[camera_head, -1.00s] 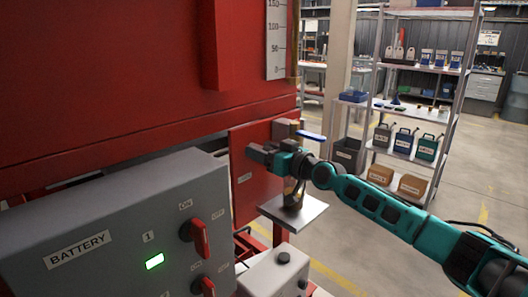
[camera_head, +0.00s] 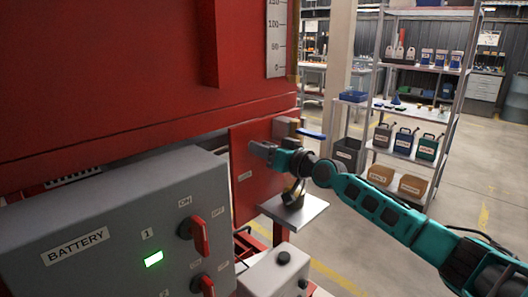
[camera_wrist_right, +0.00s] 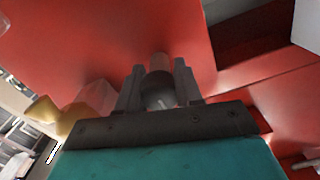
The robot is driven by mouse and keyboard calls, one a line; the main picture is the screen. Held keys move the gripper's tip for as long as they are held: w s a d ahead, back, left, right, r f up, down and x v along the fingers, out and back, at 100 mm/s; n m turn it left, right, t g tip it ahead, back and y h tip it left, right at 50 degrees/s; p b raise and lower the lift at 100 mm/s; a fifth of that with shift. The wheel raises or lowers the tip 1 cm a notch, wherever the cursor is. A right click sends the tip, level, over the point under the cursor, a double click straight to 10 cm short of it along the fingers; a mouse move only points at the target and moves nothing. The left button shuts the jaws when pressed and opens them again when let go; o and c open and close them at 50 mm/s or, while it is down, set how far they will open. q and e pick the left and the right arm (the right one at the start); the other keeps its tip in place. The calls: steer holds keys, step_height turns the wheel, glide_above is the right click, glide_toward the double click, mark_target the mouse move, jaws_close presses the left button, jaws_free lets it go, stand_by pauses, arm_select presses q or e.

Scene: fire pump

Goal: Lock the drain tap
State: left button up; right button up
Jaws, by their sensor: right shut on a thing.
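My right gripper (camera_head: 262,152) is in front of the red panel, above a small metal shelf. In the right wrist view, its two fingers (camera_wrist_right: 160,92) are closed around a grey cylindrical piece (camera_wrist_right: 159,68). This piece is small and partly hidden by the fingers, so I cannot tell exactly what it is. A tap with a blue lever (camera_head: 311,134) sticks out at the panel's right edge, just beyond my gripper. A dark and yellowish object (camera_head: 293,196) is on the shelf below my wrist. My left gripper is not in view.
A grey battery box (camera_head: 110,225) with red switches and a green light stands at the front left. The metal shelf (camera_head: 305,211) juts out below my wrist. A pale box (camera_head: 270,275) is lower down. Storage racks (camera_head: 410,95) stand behind; the floor to the right is clear.

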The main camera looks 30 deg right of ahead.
steer(key=shift+r, duration=0.1)
steer(key=o, duration=1)
steer(key=shift+s, duration=0.1)
steer(key=shift+s+d, duration=0.2)
steer(key=shift+s, duration=0.1)
steer(key=shift+p+v, duration=0.45)
steer(key=shift+v, duration=5.55)
